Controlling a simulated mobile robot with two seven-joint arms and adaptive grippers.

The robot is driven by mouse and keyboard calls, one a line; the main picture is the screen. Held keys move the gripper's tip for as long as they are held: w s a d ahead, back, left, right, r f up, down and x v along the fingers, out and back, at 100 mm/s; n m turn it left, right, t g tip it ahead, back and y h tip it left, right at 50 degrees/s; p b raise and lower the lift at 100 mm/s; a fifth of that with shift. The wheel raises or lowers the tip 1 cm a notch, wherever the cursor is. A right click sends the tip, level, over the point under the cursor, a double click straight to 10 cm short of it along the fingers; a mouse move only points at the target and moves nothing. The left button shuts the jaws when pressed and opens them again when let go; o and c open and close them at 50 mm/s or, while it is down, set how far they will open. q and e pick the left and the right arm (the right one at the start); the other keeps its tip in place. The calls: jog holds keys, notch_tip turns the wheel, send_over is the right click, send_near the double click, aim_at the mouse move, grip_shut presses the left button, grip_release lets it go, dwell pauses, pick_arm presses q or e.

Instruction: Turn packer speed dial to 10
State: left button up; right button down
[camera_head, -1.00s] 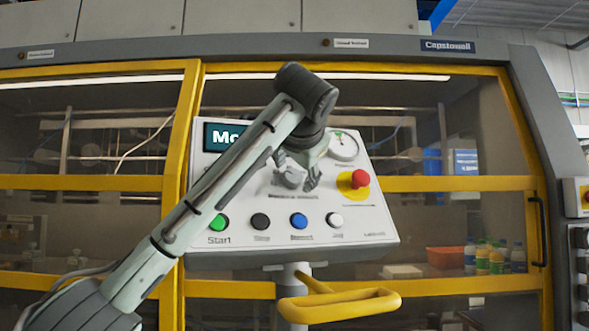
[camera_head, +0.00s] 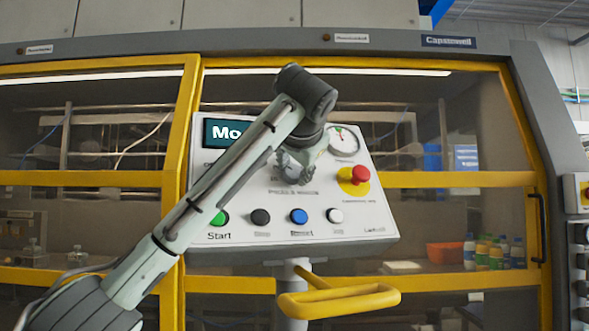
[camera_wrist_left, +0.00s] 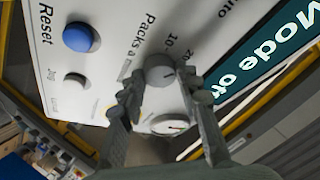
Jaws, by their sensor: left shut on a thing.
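The speed dial (camera_wrist_left: 160,72) is a round grey knob on the white control panel (camera_head: 362,217). In the left wrist view it sits between the two fingers of my left gripper (camera_wrist_left: 160,88), which is shut on it. A dark mark on the knob points to the right of that picture, toward the side with the printed 10 and 20; its exact setting is hard to read. In the head view my left gripper (camera_head: 294,170) is at the middle of the panel, and it and my arm largely hide the dial. My right gripper is not in view.
A red emergency stop (camera_head: 360,174) on a yellow plate is right of the gripper, with a round gauge (camera_head: 343,139) above. Green, black, blue (camera_head: 298,216) and white buttons line the panel's lower edge. A yellow handle (camera_head: 340,302) juts out below.

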pick_arm(q)
jog(key=n, duration=0.2)
jog(key=n+y+b, duration=0.1)
jog(key=n, duration=0.1)
jog(key=shift+d+f+t+b, duration=0.2)
jog(key=shift+t+b, duration=0.1)
jog(key=shift+n+y, duration=0.5)
jog(key=shift+n, duration=0.5)
jog(key=n+y, duration=0.1)
jog(key=n, duration=0.1)
jog(key=shift+d+n, duration=0.1)
jog(key=shift+n, duration=0.3)
jog(key=shift+r+n+y, duration=0.1)
jog(key=shift+n+y, duration=0.2)
jog(key=shift+n, duration=0.7)
jog(key=shift+n+y, duration=0.3)
jog(key=shift+n, duration=0.1)
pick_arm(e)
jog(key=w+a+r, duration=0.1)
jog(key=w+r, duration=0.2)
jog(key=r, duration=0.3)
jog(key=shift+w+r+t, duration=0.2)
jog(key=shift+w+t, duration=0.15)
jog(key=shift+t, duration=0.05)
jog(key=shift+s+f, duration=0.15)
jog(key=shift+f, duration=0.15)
